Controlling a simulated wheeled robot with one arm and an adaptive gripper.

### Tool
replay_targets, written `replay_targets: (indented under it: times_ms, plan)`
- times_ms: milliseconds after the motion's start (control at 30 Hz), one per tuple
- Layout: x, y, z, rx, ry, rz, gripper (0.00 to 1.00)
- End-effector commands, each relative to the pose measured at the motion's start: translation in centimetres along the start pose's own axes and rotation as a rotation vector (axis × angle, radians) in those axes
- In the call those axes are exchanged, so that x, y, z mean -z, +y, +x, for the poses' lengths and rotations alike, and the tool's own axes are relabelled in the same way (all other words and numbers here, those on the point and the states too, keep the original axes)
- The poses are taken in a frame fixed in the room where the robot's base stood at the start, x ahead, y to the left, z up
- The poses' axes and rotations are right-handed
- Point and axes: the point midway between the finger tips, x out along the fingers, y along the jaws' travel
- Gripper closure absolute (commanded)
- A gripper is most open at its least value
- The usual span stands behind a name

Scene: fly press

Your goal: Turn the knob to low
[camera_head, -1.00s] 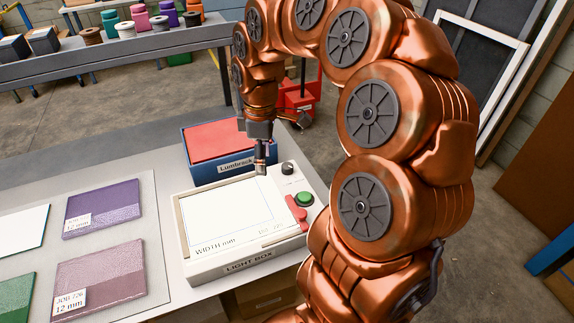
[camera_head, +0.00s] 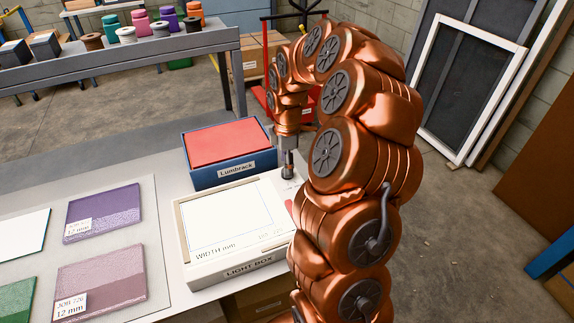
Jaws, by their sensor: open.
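The light box (camera_head: 184,240) is a cream case with a lit white panel (camera_head: 230,215) on the front table. My gripper (camera_head: 288,172) points straight down over the box's back right corner, where the dark round knob is. The gripper covers the knob, so its pointer cannot be read, and I cannot tell whether the fingers touch it. The gripper is open. My arm also hides the green button and most of the red control (camera_head: 289,206) on the box's right side.
A blue Lumbrack box (camera_head: 236,171) with a red top stands just behind the light box, close to my gripper. Purple (camera_head: 103,205) and mauve (camera_head: 100,270) sample plates lie to the left. A grey bench (camera_head: 150,50) with spools stands behind.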

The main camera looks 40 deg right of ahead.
Motion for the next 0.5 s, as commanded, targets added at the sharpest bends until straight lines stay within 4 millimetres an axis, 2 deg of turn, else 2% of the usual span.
replay_targets:
  times_ms: [200, 500]
  plan:
    - [-0.1, 0.0, 1.8, 0.002, -0.001, 0.001, 0.39]
    - [0.0, 0.0, 2.1, 0.000, 0.000, 0.001, 0.39]
